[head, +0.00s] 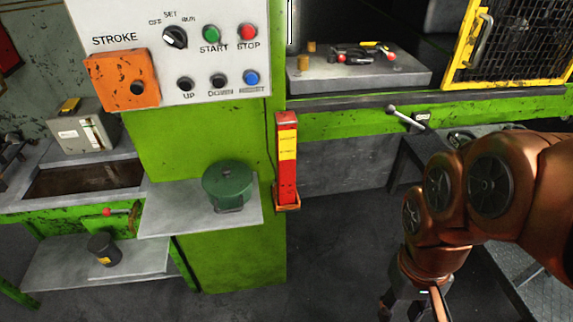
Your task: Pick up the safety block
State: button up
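The safety block (288,160) is a tall red bar with a yellow label, seen in the head view. It stands upright in a small orange holder (287,199) at the right edge of the green press column. My gripper (412,308) is at the bottom edge of the view, to the right of the block and lower in the picture, well apart from it. It points downward. The picture edge cuts off its fingertips, so I cannot tell how far they are open. No object shows in the visible part of it.
A control panel (225,25) with buttons is above the block. A green lidded pot (228,186) stands on a grey shelf (165,215) left of it. A lever (407,117) sticks out from the press bed at right. A yellow mesh guard (520,50) is upper right. Floor below is clear.

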aim_at(285, 123)
jog(key=u, duration=3.15)
jog(key=k, duration=0.5)
jog(key=z, duration=0.5)
